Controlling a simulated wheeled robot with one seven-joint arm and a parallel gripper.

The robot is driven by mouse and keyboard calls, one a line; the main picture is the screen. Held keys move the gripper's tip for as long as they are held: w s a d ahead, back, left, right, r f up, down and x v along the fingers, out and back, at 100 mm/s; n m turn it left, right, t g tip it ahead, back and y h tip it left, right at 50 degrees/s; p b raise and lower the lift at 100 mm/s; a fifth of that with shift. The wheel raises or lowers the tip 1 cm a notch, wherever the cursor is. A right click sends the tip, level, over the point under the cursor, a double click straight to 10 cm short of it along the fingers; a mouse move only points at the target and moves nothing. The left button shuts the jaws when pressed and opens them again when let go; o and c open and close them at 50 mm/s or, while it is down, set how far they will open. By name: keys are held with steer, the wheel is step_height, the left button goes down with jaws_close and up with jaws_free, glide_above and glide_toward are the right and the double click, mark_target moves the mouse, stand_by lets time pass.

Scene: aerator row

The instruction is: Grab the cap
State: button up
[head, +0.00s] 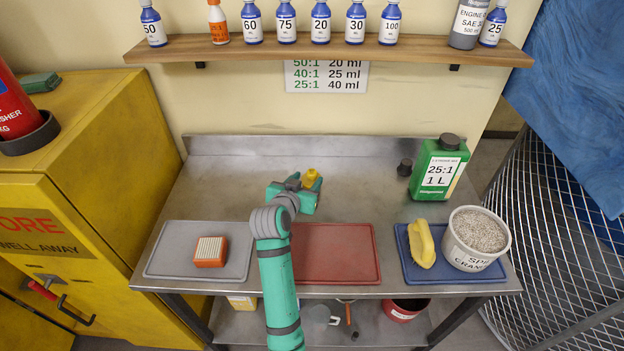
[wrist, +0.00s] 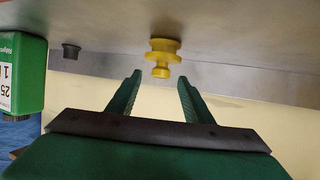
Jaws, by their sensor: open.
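A yellow stepped, knob-like piece (head: 312,178), which looks like a cap, is on the back part of the metal bench. In the wrist view this yellow piece (wrist: 162,50) lies just beyond the fingertips, roughly centred between them. My gripper (wrist: 159,80) is open with nothing between its fingers. In the head view my gripper (head: 306,192) is right in front of the yellow piece and hides part of it. A small dark cap-like piece (head: 404,167) stands apart to the right, beside the green bottle; it also shows in the wrist view (wrist: 71,52).
The green bottle (head: 440,170) stands at the bench's right. A bottle shelf (head: 330,50) hangs above.

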mark_target(310, 175)
steer(key=shift+x, duration=3)
steer(key=shift+r, duration=0.1)
jaws_close()
